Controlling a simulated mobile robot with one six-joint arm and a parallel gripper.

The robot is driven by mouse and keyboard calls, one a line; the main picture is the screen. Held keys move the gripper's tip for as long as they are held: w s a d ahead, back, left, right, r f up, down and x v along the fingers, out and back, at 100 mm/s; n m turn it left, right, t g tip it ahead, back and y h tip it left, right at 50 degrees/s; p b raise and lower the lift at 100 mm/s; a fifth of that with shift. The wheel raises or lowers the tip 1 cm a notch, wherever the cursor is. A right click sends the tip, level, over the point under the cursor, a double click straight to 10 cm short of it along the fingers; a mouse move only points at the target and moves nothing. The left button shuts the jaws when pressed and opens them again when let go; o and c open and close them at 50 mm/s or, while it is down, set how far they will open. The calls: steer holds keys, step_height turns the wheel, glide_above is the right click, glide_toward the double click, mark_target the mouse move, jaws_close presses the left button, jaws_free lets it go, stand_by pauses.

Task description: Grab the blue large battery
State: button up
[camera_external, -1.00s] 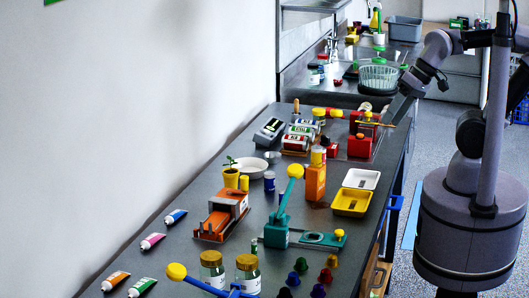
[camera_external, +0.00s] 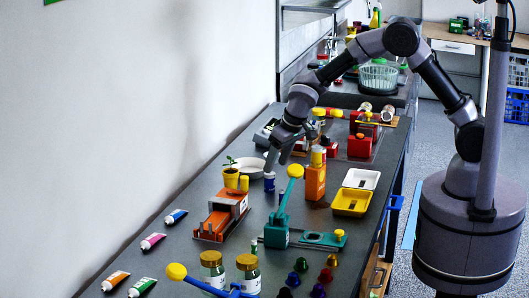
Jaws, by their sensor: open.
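The blue large battery (camera_external: 269,183) stands upright on the dark table, a short blue cylinder with a paler band, just right of the white plate. My gripper (camera_external: 274,166) is open and points down close above the battery, reaching in from the upper right. At this size I cannot tell whether the fingers are around the battery's top or still apart from it.
A yellow plant pot (camera_external: 231,178) and white plate (camera_external: 249,167) stand left of the battery. An orange box (camera_external: 315,184) is to the right, the teal lever press (camera_external: 276,233) in front, and an orange-red device (camera_external: 221,216) front left. Yellow tray (camera_external: 351,202) lies farther right.

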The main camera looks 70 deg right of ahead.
mark_target(272, 173)
steer(key=b+x, duration=0.2)
steer(key=x, duration=0.4)
steer(key=shift+w+f, duration=0.15)
steer(key=shift+f, duration=0.25)
steer(key=shift+r, duration=0.2)
steer(key=shift+c, duration=0.6)
jaws_close()
